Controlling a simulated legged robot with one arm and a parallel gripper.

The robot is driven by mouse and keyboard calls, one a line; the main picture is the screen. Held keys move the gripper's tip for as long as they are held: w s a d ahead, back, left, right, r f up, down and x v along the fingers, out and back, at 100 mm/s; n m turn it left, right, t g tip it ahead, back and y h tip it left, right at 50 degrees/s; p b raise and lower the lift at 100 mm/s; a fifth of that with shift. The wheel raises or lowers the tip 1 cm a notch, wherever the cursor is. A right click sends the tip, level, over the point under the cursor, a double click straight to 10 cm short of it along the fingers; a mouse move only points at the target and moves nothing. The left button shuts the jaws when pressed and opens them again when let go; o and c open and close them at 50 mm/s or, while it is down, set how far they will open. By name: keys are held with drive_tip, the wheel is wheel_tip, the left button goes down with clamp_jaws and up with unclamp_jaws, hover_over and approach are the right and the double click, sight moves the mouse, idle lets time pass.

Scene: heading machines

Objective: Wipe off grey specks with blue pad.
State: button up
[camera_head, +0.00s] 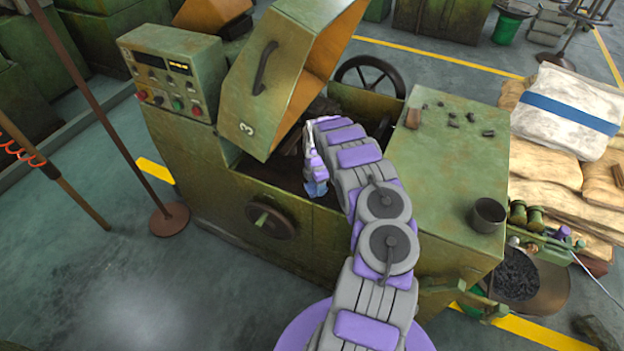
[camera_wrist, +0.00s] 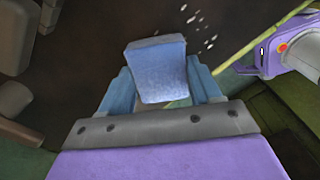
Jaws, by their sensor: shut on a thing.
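My gripper (camera_wrist: 163,92) is shut on the blue pad (camera_wrist: 160,66), which sits between its blue fingers in the wrist view. In the head view my gripper (camera_head: 316,186) is low at the open front bay of the green machine (camera_head: 280,190), with the pad barely visible there. Small grey specks (camera_wrist: 212,40) lie scattered on the dark brown surface (camera_wrist: 85,50), just right of and beyond the pad in the wrist view. The pad may cover other specks. I cannot tell whether the pad touches the surface. The specks do not show in the head view.
The raised hood (camera_head: 290,80) stands open over the bay. A control panel (camera_head: 170,80) is at the left. The flat green top (camera_head: 455,160) at the right holds small dark parts and a dark cup (camera_head: 487,214). A handwheel (camera_head: 370,82) stands behind.

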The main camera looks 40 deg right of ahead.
sight(330, 196)
drive_tip(key=shift+s+d+p, duration=0.25)
drive_tip(key=shift+s+p, duration=0.1)
drive_tip(key=shift+s, duration=0.1)
drive_tip(key=shift+s+d+p, duration=0.2)
drive_tip(key=shift+s+p, duration=0.15)
drive_tip(key=shift+s, duration=0.1)
drive_tip(key=shift+s+d+p, duration=0.25)
drive_tip(key=shift+s+p, duration=0.7)
drive_tip(key=shift+s, duration=0.05)
drive_tip(key=shift+s+d+f+p, duration=0.1)
drive_tip(key=shift+s+d+p, duration=0.05)
drive_tip(key=shift+s+p, duration=0.3)
drive_tip(key=shift+s+d+f+p, duration=0.15)
drive_tip(key=shift+s+p, duration=0.1)
drive_tip(key=shift+s, duration=0.3)
drive_tip(key=shift+r+p, duration=0.1)
drive_tip(key=shift+p, duration=0.25)
